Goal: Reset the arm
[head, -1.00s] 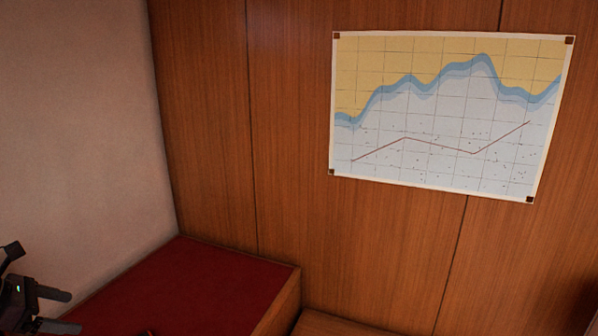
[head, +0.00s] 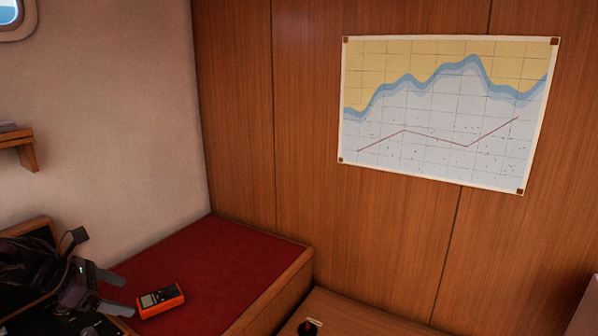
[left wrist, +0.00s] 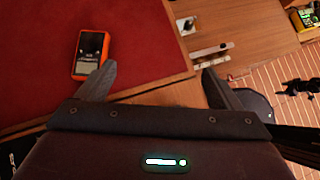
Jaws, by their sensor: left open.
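My left gripper (head: 118,293) comes in from the left in the head view, low at the edge of the red-topped surface. Its two fingers are apart and nothing is between them. In the left wrist view the spread fingers of the left gripper (left wrist: 155,85) also show empty. An orange handheld device (head: 160,301) with a dark screen lies on the red top just right of the fingertips. It also shows in the left wrist view (left wrist: 90,54), beyond the left finger and apart from it as far as I can tell. My right gripper is not in view.
The red top (head: 225,262) has a raised wooden edge and is otherwise mostly clear. A wooden surface (head: 345,318) adjoins it, with a small black and red item (head: 308,328). A small wall shelf (head: 18,150) is at left. A chart (head: 445,110) hangs on the panelled wall.

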